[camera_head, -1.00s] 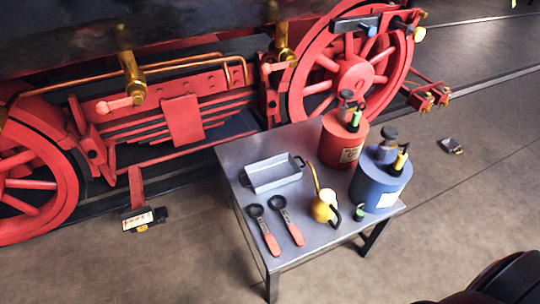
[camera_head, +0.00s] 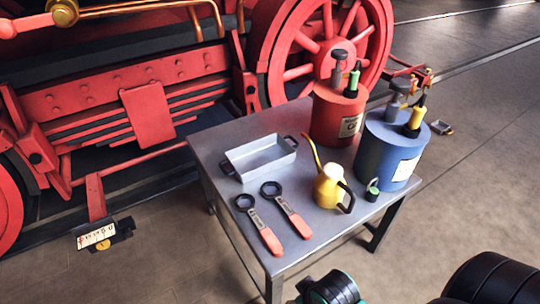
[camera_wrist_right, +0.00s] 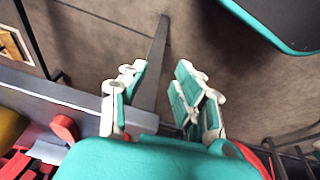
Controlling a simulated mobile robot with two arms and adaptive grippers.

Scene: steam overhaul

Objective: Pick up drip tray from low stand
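The drip tray (camera_head: 270,167) is a shallow grey rectangular tray with dark handles at its ends. It sits upright and looks empty on the low stand (camera_head: 206,150), a grey metal table, toward its back left in the head view. My right gripper (camera_wrist_right: 160,88) shows in the right wrist view. Its white and teal fingers are spread apart with nothing between them, above brown floor. It is not touching the tray. My left gripper is in neither view.
Two wrenches (camera_head: 287,212) (camera_head: 259,226) lie in front of the tray. A yellow oil can (camera_head: 327,186), a red canister (camera_head: 333,118) and a blue canister (camera_head: 384,150) stand to its right. A red locomotive (camera_head: 150,105) stands behind the stand.

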